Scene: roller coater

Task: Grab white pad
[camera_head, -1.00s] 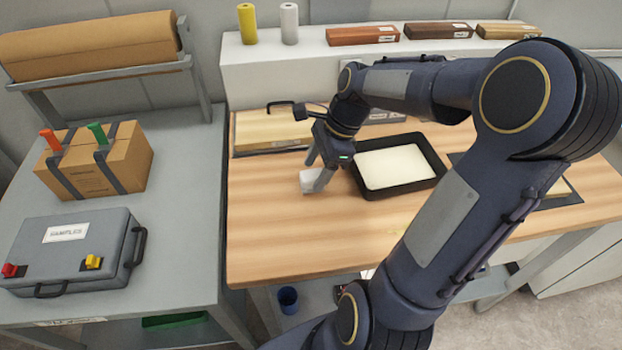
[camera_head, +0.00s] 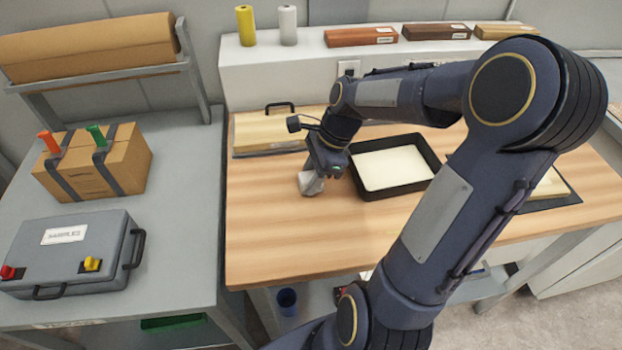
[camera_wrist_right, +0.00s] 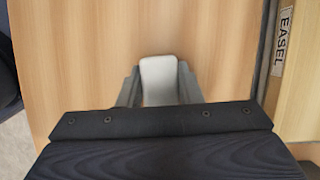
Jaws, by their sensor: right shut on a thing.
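The white pad (camera_head: 309,184) is at my right gripper on the wooden table (camera_head: 300,239), left of the black tray. In the right wrist view the white pad (camera_wrist_right: 158,78) sits between the two grey fingers, which press on its sides. My right gripper (camera_head: 314,182) is shut on it, pointing down; in the right wrist view the gripper (camera_wrist_right: 158,88) hides the pad's near end. I cannot tell whether the pad touches the table. My left gripper is not in view.
A black tray (camera_head: 435,165) with a cream filling stands right of the gripper. A board with a black handle (camera_head: 281,106) lies behind it. The table's front and left are clear. A grey case (camera_head: 65,265) and a cardboard box (camera_head: 130,165) stand on the left table.

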